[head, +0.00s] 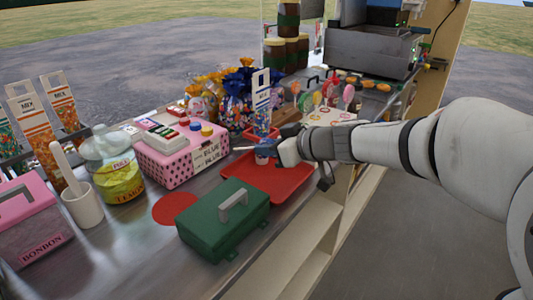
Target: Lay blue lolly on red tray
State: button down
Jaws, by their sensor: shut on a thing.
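The red tray (290,188) lies on the metal counter, right of the pink dotted box and behind the green case. My gripper (270,150) reaches in from the right, low over the tray's back left part. It is shut on a small blue-and-pale thing, which looks like the blue lolly (262,156), with a thin pale stick (243,148) pointing left. The gripper hides part of it. I cannot tell whether the lolly touches the tray.
A green case (222,222) stands in front of the tray. The pink dotted box (180,158) is left of it. A tall printed bag (261,95) stands just behind the gripper. Several lollies stand in a rack (325,95) at the back. The tray's front right is bare.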

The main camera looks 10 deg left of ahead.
jog(key=shift+s+f+b, duration=0.1)
jog(key=shift+f+b, duration=0.3)
jog(key=shift+f, duration=2.55)
jog(key=c, duration=1.3)
grip_release()
jog(key=shift+c, duration=0.2)
jog(key=s+d+r, duration=0.3)
jog(key=d+r, duration=0.3)
jog(key=r, duration=0.1)
jog(key=shift+d+r, duration=0.2)
jog(key=shift+d, duration=0.1)
